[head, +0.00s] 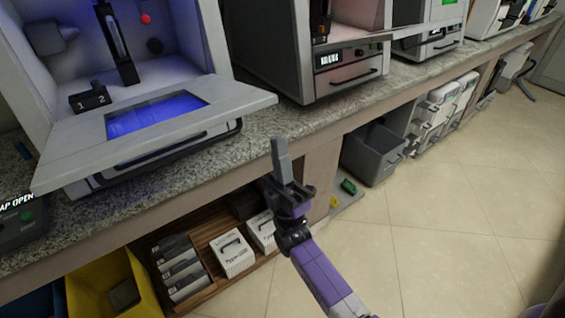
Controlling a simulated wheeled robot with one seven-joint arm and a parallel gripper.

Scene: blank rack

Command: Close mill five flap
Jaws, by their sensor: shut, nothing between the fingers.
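A white mill (205,45) stands on the counter at the left, its inside lit blue. Its flap (235,108) is folded down open toward me, with a blue-lit window in it and a dark handle bar below. No number five is legible on this mill. My gripper (278,142) is in front of the counter edge, just right of the flap's right corner in the picture. Its fingers are together, pointing up, and hold nothing. A gap shows between gripper and flap in the picture; their depth apart is hard to tell.
A control box (22,232) at the left shows a cut-off label ending "AP OPEN". More machines (325,75) line the granite counter (265,125). Below are a yellow bin (85,280), a wooden tray (205,290) with boxes and a grey bin (372,155).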

